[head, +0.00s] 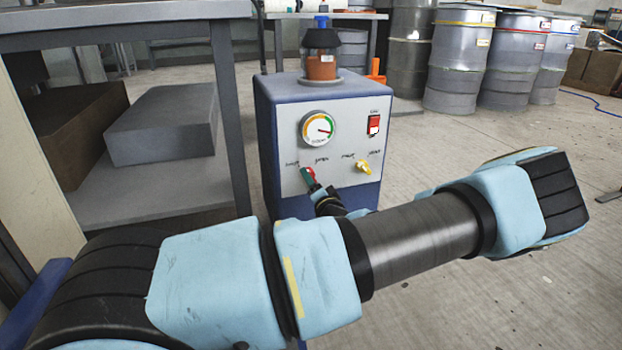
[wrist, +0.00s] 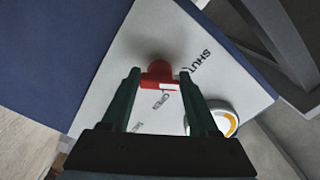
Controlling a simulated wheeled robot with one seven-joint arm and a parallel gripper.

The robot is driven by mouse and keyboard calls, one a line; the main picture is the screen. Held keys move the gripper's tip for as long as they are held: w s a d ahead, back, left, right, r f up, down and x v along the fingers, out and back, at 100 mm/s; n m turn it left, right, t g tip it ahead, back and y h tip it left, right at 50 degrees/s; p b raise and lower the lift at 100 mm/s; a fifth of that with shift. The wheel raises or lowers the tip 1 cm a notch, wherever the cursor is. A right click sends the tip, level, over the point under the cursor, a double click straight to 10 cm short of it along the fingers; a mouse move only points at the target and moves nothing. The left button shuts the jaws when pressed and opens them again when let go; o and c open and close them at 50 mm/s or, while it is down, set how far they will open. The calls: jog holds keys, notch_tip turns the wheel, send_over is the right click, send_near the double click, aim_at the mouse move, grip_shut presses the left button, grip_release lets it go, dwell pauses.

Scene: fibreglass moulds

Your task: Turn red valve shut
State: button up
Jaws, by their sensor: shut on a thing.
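The red valve (wrist: 158,76) sits on the pale front panel (wrist: 120,75) of a blue machine, between printed words, one of which reads SHUT. In the wrist view my gripper (wrist: 160,82) has its two green fingers on either side of the valve handle, shut on it. In the head view the red valve (head: 308,173) shows at the lower left of the panel, with my gripper (head: 313,182) at it. My fingers and wrist partly cover the valve there. A yellow valve (head: 363,168) is to its right on the same panel.
A round gauge (head: 317,127) and a red switch (head: 374,124) are above the valves. A jar of brown liquid (head: 321,66) stands on the machine (head: 268,130). A metal table (head: 120,12) is close on the left. Drums (head: 460,62) stand behind; open floor lies right.

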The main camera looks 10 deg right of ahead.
jog(key=shift+n+p, duration=0.4)
jog(key=shift+n, duration=0.8)
jog(key=shift+f, duration=0.1)
jog(key=o, duration=1.4)
jog(key=shift+s+d, duration=0.1)
jog(key=shift+s, duration=0.05)
jog(key=s+p, duration=0.1)
jog(key=s, duration=0.2)
jog(key=s+d+p, duration=0.1)
jog(key=s, duration=0.3)
jog(key=s+p, duration=0.1)
jog(key=s, duration=0.2)
jog(key=shift+s+d, duration=0.15)
jog(key=shift+s, duration=0.1)
